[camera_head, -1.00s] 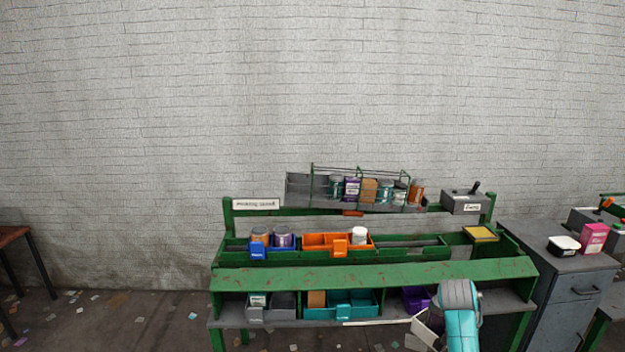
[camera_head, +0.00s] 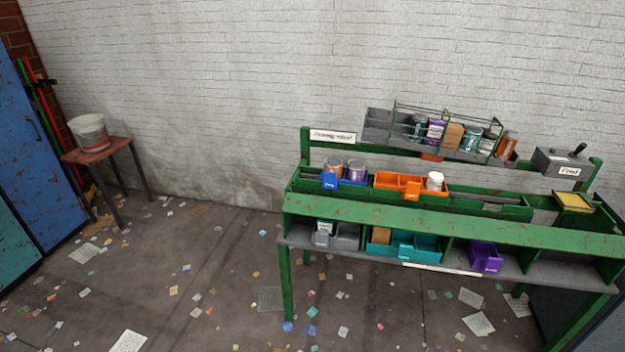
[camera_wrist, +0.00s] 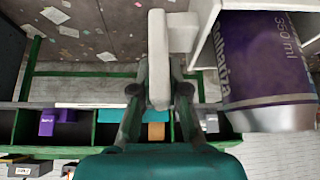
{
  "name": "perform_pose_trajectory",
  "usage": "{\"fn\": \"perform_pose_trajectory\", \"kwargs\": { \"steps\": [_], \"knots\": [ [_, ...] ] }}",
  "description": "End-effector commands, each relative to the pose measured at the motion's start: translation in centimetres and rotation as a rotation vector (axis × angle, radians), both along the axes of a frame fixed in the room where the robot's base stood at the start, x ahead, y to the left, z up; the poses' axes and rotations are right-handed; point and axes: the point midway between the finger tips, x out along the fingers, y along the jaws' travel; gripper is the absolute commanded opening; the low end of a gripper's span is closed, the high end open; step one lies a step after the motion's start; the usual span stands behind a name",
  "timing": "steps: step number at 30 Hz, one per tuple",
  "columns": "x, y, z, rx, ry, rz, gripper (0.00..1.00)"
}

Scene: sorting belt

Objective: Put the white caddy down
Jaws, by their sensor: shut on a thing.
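The white caddy (camera_wrist: 158,58) shows in the wrist view as a pale upright bar between my fingers and a white wall at the upper right. My gripper (camera_wrist: 160,95) is shut on the bar. A purple can with a silver end (camera_wrist: 265,70) sits at the caddy's right side; "350 ml" is printed on it. Most of the caddy lies outside the picture. Neither the caddy nor my gripper shows in the head view.
A green bench (camera_head: 450,222) holds a blue bin (camera_head: 345,181), an orange bin (camera_head: 400,187), a teal bin (camera_head: 425,245) and a purple bin (camera_head: 486,257). A stool (camera_head: 105,150) with a white bucket (camera_head: 90,134) stands at the left. Papers litter the open floor.

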Motion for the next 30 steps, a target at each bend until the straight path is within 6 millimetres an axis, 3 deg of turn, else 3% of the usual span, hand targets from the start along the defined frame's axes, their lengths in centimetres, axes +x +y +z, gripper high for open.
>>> {"fn": "perform_pose_trajectory", "kwargs": {
  "steps": [6,30],
  "knots": [
    [-1.4,2.0,-0.6,0.000,-0.002,0.068,0.00],
    [-1.5,2.1,-0.7,0.000,-0.001,0.070,0.00]
  ]
}}
